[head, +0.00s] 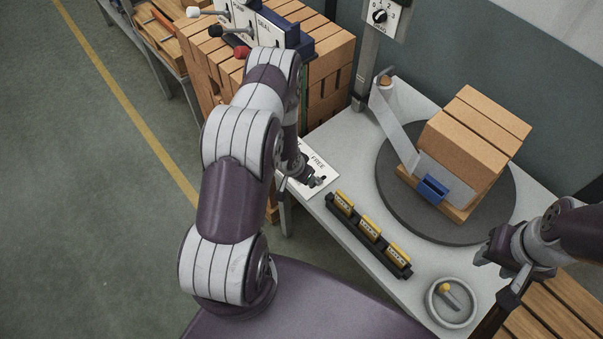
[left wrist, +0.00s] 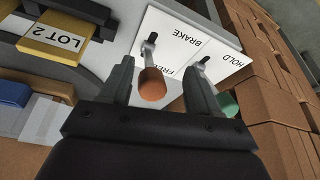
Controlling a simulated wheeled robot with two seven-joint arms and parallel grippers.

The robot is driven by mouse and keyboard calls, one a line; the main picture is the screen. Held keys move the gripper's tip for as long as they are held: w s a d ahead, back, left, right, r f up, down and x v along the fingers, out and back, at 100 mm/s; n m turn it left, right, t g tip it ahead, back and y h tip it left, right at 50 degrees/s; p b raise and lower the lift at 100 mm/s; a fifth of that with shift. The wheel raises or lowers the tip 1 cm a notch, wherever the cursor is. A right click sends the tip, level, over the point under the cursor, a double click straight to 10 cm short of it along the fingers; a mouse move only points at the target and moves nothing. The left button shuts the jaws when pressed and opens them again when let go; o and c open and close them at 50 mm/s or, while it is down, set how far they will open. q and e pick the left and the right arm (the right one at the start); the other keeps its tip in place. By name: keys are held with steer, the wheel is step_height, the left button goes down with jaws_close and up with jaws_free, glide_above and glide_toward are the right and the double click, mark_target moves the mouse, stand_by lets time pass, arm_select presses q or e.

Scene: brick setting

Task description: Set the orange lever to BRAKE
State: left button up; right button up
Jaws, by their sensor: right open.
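The orange lever (left wrist: 152,85) is on a white plate (left wrist: 190,28) lettered BRAKE, FREE and HOLD. It points down in the left wrist view, its knob beside the word FREE. My left gripper (left wrist: 157,68) is open, with the orange knob between its fingers and gaps on both sides. A second lever with a green knob (left wrist: 228,103) is by HOLD, beyond the right finger. In the head view, the left gripper (head: 311,178) is over the plate (head: 322,164), and my arm hides part of it. My right gripper (head: 492,253) is open and empty over the table's right side.
A black rack (head: 368,235) with several yellow tags stands near the plate. A dark turntable (head: 400,215) carries stacked bricks (head: 470,140). A round dish (head: 452,302) sits below the right gripper. A brick stack (head: 330,65) and a lever box (head: 270,28) stand behind my left arm.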

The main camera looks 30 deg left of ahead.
arm_select(q)
steer(key=b+v, duration=0.1)
steer(key=v, duration=1.1)
steer(key=shift+r, duration=0.35)
steer(key=shift+s, duration=0.1)
